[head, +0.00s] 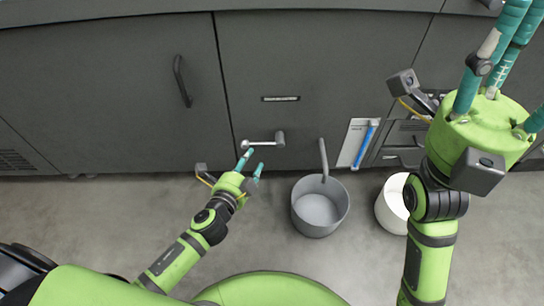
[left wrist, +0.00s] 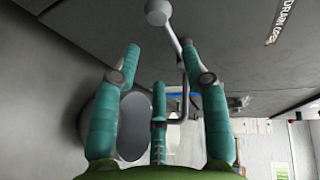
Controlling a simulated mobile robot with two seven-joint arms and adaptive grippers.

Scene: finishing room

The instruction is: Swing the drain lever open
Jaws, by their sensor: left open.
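The drain lever (head: 263,143) is a short metal bar with a round knob at its left end, on the dark cabinet front; it lies nearly level, its pivot at the right. The left wrist view shows its pale knob (left wrist: 157,12) beyond my fingers. My left gripper (head: 253,165) is open and empty, just below the lever's knob end, apparently not touching it. In the left wrist view its teal fingers (left wrist: 160,70) are spread. My right gripper (head: 505,55) is raised at the upper right, away from the lever; its fingertips are partly cut off.
A grey bucket (head: 311,215) stands on the floor under a bent pipe (head: 323,155), right of the lever. A white bucket (head: 386,212) stands farther right. A pale panel with a blue bar (head: 366,143) is on the cabinet. A cabinet handle (head: 181,80) is upper left.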

